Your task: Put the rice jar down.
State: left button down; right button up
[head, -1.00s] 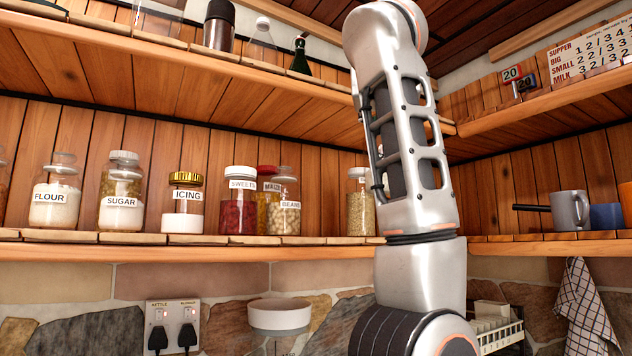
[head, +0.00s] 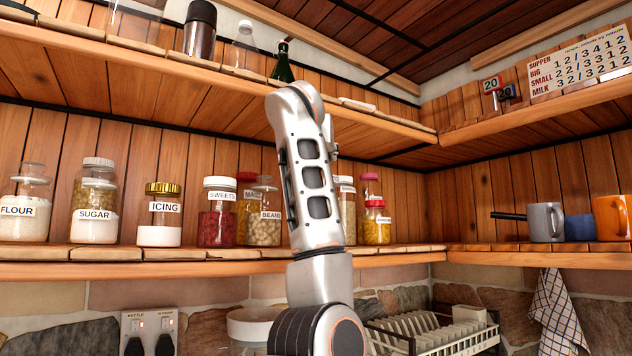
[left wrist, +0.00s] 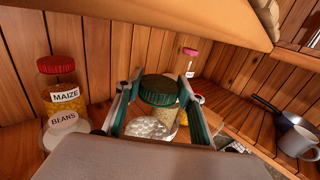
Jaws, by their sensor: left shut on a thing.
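In the left wrist view, a jar with a dark green lid (left wrist: 160,88) and pale grainy contents sits between the two fingers of my left gripper (left wrist: 163,92). I take it to be the rice jar; its label is not seen. The gripper is shut on it. Whether its base touches the shelf cannot be told. In the head view my arm rises in front of the middle shelf (head: 180,268), and the gripper is hidden behind it. My right gripper is in neither current view.
Left of the arm stand several jars, including the beans jar (head: 264,215); the maize jar (left wrist: 62,88) is left of my gripper. A red-lidded jar (head: 377,222) stands right of the arm. The shelf from there to the grey mug (head: 546,222) looks clear. An upper shelf (head: 200,85) overhangs.

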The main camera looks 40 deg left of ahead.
pick_arm(q)
jog(key=shift+a+r, duration=0.1)
jog(key=shift+a, duration=0.3)
jog(key=shift+w+f, duration=0.1)
jog(key=shift+f, duration=3.2)
jog(key=shift+w+a+f, duration=0.1)
jog(key=shift+a+f, duration=0.05)
jog(key=shift+f, duration=0.15)
jog(key=shift+f, duration=0.1)
jog(key=c, duration=1.3)
grip_release()
